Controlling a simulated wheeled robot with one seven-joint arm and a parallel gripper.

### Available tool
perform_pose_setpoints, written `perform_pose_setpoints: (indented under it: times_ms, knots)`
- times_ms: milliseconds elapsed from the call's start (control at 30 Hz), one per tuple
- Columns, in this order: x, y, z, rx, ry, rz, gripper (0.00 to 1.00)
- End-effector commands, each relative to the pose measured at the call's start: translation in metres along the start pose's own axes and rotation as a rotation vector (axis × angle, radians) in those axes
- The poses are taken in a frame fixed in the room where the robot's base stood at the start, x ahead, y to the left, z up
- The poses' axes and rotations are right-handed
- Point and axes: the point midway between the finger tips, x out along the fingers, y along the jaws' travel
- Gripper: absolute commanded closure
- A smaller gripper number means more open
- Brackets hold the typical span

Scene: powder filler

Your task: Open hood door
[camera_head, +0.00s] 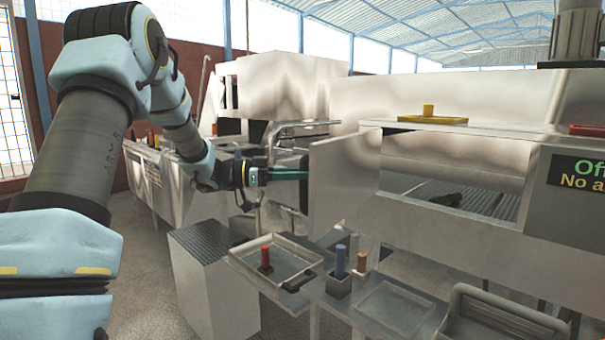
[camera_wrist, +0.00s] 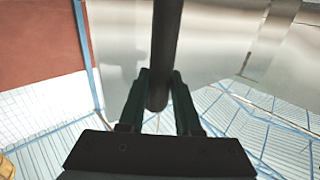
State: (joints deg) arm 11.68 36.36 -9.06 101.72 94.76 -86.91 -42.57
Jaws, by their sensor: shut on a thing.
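The hood door (camera_head: 345,175) is a pale metal panel in the head view. It stands swung out from the powder filler's front, and the opening (camera_head: 480,195) beside it shows the inside. My gripper (camera_head: 300,174) is at the door's left edge, its fingers pointing right. It is shut on the dark door handle (camera_head: 304,192). In the wrist view the handle is a dark round bar (camera_wrist: 166,50) between the two fingers of my gripper (camera_wrist: 160,80). The door's far side is hidden.
Below the door is a bench with a shallow tray (camera_head: 240,263) holding a red-topped piece (camera_head: 265,258), and a blue piece (camera_head: 340,262). A yellow tray (camera_head: 432,120) lies on the machine's top. A grey cabinet (camera_head: 212,285) stands left of the bench.

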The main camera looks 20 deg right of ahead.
Motion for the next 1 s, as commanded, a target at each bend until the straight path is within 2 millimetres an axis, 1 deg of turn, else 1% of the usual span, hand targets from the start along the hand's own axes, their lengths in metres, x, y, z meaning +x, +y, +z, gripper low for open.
perform_pose_setpoints:
  times_ms: [33, 233, 267, 500, 800, 867, 967, 1000]
  knots:
    - [0.004, -0.003, -0.004, 0.007, 0.006, -0.004, 1.00]
    - [0.004, -0.002, -0.005, 0.008, 0.005, -0.004, 1.00]
    - [0.004, -0.002, -0.005, 0.008, 0.005, -0.004, 0.65]
    - [0.003, -0.002, -0.003, 0.005, 0.004, -0.003, 0.38]
    - [-0.001, -0.001, -0.001, 0.003, 0.003, -0.003, 0.38]
    - [-0.005, -0.002, 0.000, 0.004, 0.002, -0.004, 0.38]
    - [-0.019, -0.002, 0.001, 0.005, 0.003, -0.006, 0.38]
    - [-0.027, -0.002, 0.002, 0.005, 0.002, -0.007, 0.38]
